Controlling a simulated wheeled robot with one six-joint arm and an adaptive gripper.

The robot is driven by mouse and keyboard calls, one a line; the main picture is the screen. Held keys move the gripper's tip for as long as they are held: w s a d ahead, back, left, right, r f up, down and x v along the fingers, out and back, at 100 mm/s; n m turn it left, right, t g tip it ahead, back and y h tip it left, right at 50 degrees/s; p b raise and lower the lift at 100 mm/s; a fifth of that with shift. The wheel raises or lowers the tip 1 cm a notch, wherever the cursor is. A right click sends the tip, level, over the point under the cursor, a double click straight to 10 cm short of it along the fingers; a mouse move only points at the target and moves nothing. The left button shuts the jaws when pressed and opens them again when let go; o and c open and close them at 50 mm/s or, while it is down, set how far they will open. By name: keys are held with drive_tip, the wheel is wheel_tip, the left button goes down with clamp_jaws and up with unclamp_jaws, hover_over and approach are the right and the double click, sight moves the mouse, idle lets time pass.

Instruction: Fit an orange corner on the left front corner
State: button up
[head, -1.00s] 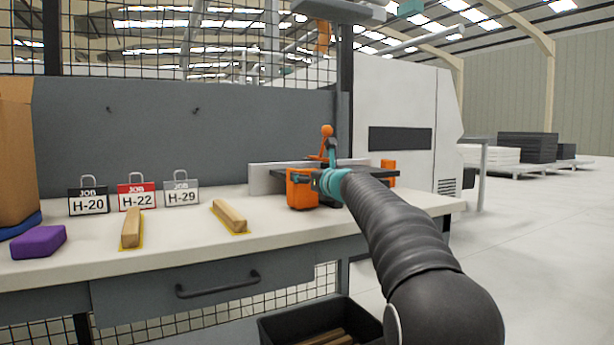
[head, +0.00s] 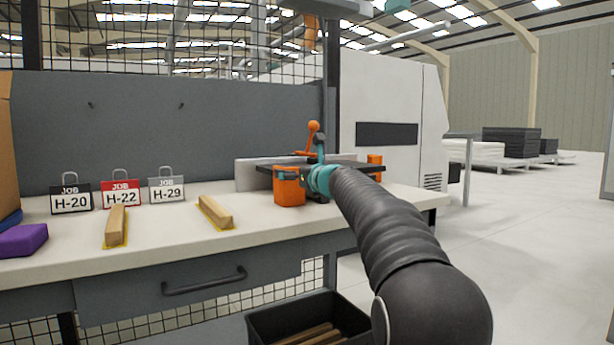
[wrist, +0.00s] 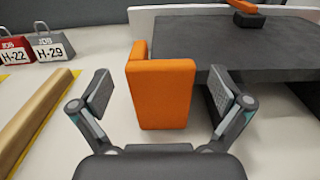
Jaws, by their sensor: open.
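An orange corner (head: 289,187) sits at the left front corner of a dark panel (head: 345,168) on the bench. It also shows in the wrist view (wrist: 160,95), upright against the dark panel (wrist: 240,48) and covering that corner. My gripper (wrist: 162,100) is open, with one finger on each side of the orange corner and a visible gap at both. How fully the corner is seated is hidden. In the head view my gripper (head: 318,182) is partly hidden by my arm. A second orange corner (head: 375,160) is at the panel's right side.
An orange-handled clamp (head: 313,140) stands over the panel. Two wooden strips (head: 115,226) (head: 215,212), job tags (head: 121,193) and a purple block (head: 22,240) lie to the left. A black bin (head: 262,330) is below the bench.

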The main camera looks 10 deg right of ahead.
drive_tip(key=v, duration=1.1)
drive_tip(key=shift+r, duration=0.15)
drive_tip(key=s+a+f+n+g+p, duration=0.25)
drive_tip(key=s+a+f+n, duration=0.3)
drive_tip(key=s+n, duration=0.45)
drive_tip(key=s+a+f+n+g+p, duration=0.1)
drive_tip(key=s+a+f+n+g, duration=0.45)
drive_tip(key=s, duration=0.55)
drive_tip(key=s+d+f+n+g+h+p, duration=0.1)
drive_tip(key=s+d+f+n+h, duration=0.1)
drive_tip(key=s+f+n, duration=0.6)
drive_tip(key=s+d+f+n+g+h, duration=0.2)
drive_tip(key=s+f+n, duration=0.6)
drive_tip(key=s, duration=0.6)
drive_tip(key=d+n+h, duration=0.1)
drive_tip(key=d, duration=0.1)
drive_tip(key=shift+d+g+h+p, duration=0.3)
drive_tip(key=shift+p, duration=0.1)
drive_tip(key=shift+s, duration=0.1)
